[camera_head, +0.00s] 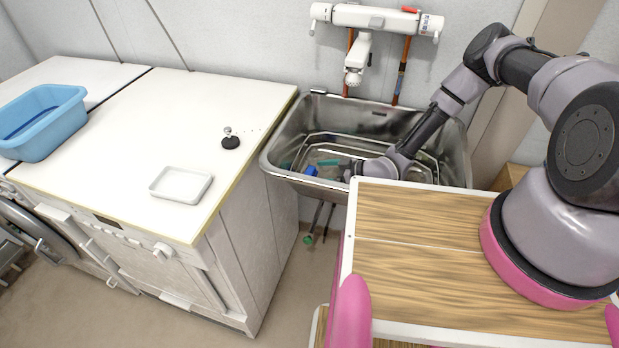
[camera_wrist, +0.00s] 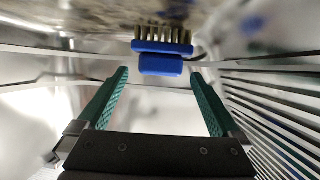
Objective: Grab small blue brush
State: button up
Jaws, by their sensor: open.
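The small blue brush (camera_wrist: 163,48) shows at the top middle of the wrist view, with a blue body and pale bristles pointing up in the picture. In the head view, a small blue shape that looks like it (camera_head: 311,171) lies inside the metal basin near its front left. My gripper (camera_wrist: 160,73) has two green fingers spread apart. The brush appears in line with the gap between the fingertips, just past them; I see no contact. In the head view my gripper (camera_head: 336,167) is low in the basin, beside the blue shape and partly hidden by the rim.
The metal basin (camera_head: 285,150) has steep walls close around my gripper. A wire rack (camera_wrist: 270,115) runs along the right of the wrist view. A tap (camera_head: 356,58) hangs over the basin. A white counter (camera_head: 150,125) at left holds a blue tub (camera_head: 42,130) and white dish (camera_head: 181,184).

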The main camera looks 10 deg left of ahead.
aim_at(313, 172)
jog(key=x, duration=0.4)
jog(key=shift+a, duration=0.15)
jog(key=shift+r, duration=0.1)
jog(key=c, duration=1.4)
